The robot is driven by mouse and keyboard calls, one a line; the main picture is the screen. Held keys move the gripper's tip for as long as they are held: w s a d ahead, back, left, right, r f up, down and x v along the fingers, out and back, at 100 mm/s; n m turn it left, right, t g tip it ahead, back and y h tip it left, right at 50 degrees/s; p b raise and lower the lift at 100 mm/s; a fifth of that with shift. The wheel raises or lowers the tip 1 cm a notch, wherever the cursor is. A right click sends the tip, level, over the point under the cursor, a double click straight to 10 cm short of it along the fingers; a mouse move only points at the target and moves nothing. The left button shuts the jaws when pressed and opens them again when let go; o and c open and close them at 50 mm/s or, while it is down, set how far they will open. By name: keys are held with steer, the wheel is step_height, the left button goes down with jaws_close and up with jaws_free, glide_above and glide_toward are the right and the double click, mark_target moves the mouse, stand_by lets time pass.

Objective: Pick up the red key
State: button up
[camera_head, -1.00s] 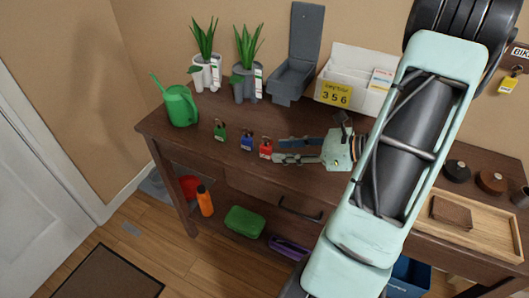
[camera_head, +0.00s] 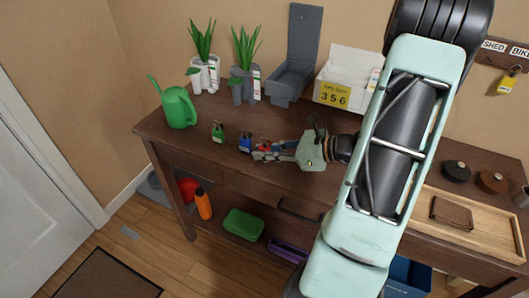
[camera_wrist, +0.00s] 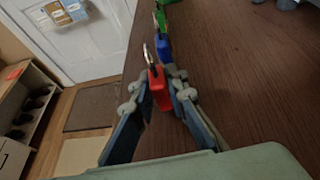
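In the wrist view the red key (camera_wrist: 160,89) sits between my two fingers. My gripper (camera_head: 263,152) reaches in from the right, low over the table, and is shut on the red key, with a finger along each side (camera_wrist: 158,92). The fingers hide part of its sides. The key appears still at table height.
A blue key (camera_head: 245,142) and a green key (camera_head: 218,132) stand just left of the red one. A green watering can (camera_head: 179,108) and potted plants (camera_head: 244,84) are behind. A white box (camera_head: 345,75) stands at the back. A wooden tray (camera_head: 480,243) lies at right.

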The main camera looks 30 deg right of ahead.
jaws_close()
steer(key=shift+r, duration=0.15)
steer(key=shift+r, duration=0.25)
step_height(320, 180, up, 2)
steer(key=shift+r+p, duration=0.1)
steer(key=shift+p, duration=0.3)
steer(key=s+a+r+p, duration=0.3)
steer(key=s+r, duration=0.7)
steer(key=s, duration=0.3)
steer(key=shift+s, duration=0.35)
